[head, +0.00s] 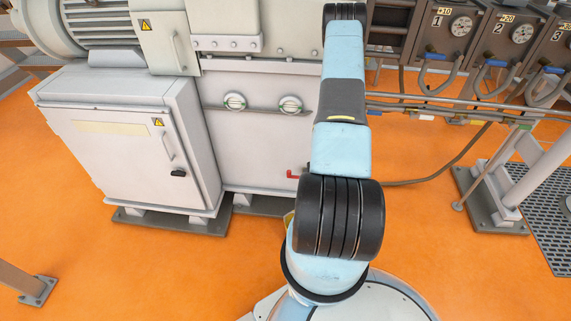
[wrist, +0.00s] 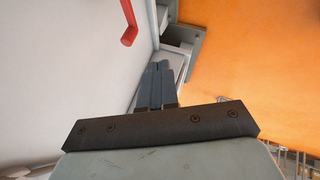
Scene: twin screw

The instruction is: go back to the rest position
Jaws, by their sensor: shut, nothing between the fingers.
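My gripper (wrist: 156,85) shows in the wrist view, its two grey fingers side by side and shut with nothing between them. A red handle (wrist: 129,24) is at the upper left of that view, apart from the fingers and beside a pale machine wall (wrist: 60,75). In the head view my blue and black arm reaches forward from the bottom to the machine (head: 255,120), and my gripper is hidden there. The red handle also shows low on the machine (head: 293,175), just left of my arm.
A white cabinet (head: 120,150) with a black latch stands at the left. Gauge panels (head: 455,30) with blue-handled hoses hang at the upper right, above pipes (head: 440,106). A post (head: 525,165) and a floor grating (head: 545,215) are at the right. The orange floor (head: 150,275) is clear nearby.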

